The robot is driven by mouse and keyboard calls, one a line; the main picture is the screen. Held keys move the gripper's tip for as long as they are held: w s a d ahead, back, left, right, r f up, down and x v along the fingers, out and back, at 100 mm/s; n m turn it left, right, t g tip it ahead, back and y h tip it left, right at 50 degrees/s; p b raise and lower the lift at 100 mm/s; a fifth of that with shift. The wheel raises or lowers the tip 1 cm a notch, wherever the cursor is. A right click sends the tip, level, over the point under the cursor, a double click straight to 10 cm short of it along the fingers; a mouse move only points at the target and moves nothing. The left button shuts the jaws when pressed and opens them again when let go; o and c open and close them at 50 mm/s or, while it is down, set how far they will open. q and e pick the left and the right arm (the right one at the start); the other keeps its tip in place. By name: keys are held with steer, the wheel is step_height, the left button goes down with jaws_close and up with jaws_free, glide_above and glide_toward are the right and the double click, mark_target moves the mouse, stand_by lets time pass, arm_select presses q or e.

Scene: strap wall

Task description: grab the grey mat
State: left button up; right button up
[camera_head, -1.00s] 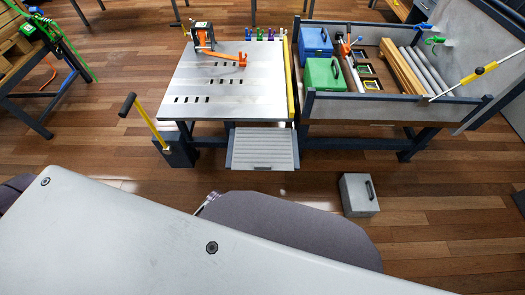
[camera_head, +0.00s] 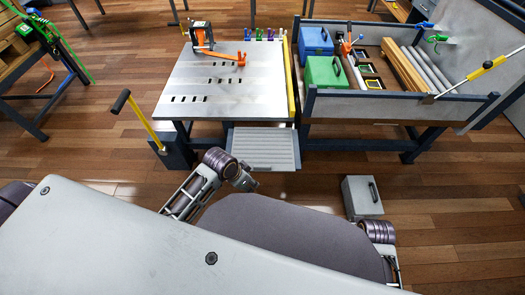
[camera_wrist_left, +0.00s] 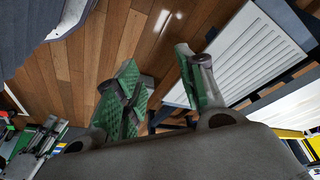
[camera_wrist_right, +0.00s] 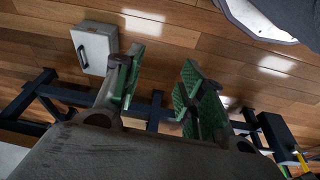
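A light-grey ribbed panel (camera_head: 262,148), the only mat-like thing in view, lies flat in a dark frame low at the front of the metal-topped table. It also shows at the upper right of the left wrist view (camera_wrist_left: 258,52). My left gripper (camera_wrist_left: 155,60) is open, with nothing between its green-padded fingers, apart from the panel. In the head view, my left wrist is just below the panel's front edge. My right gripper (camera_wrist_right: 162,60) is open and empty over the floor. Its fingers are hidden in the head view.
The table (camera_head: 220,100) carries an orange clamp (camera_head: 203,38). A yellow-shafted lever (camera_head: 140,118) stands at its left. A bin (camera_head: 395,106) with blue and green boxes stands right. A grey case (camera_head: 362,197) sits on the floor near my right arm. Floor between is clear.

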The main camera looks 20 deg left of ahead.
arm_select(q)
steer(key=w+a+r+m+g+h, duration=0.1)
steer(key=w+a+r+m, duration=0.1)
steer(key=w+m, duration=0.2)
steer(key=w+a+r+m+g+h+b, duration=0.1)
steer(key=w+m, duration=0.3)
steer(key=w, duration=0.4)
steer(key=shift+w+a+r, duration=0.2)
steer(key=shift+a+r, duration=0.3)
steer(key=shift+a, duration=0.1)
arm_select(e)
steer(key=s+f, duration=0.2)
steer(key=f, duration=0.6)
steer(key=s+a+f+g, duration=0.1)
steer(key=s+f, duration=0.1)
steer(key=f, duration=0.6)
steer(key=shift+s+a+f, duration=0.15)
steer(key=shift+a+f, duration=0.1)
steer(key=shift+f, duration=0.1)
arm_select(q)
steer(key=shift+b+x, duration=0.85)
steer(key=shift+x, duration=3.45)
arm_select(e)
step_height(320, 180, up, 7)
steer(key=a, duration=0.1)
steer(key=shift+a+f, duration=0.2)
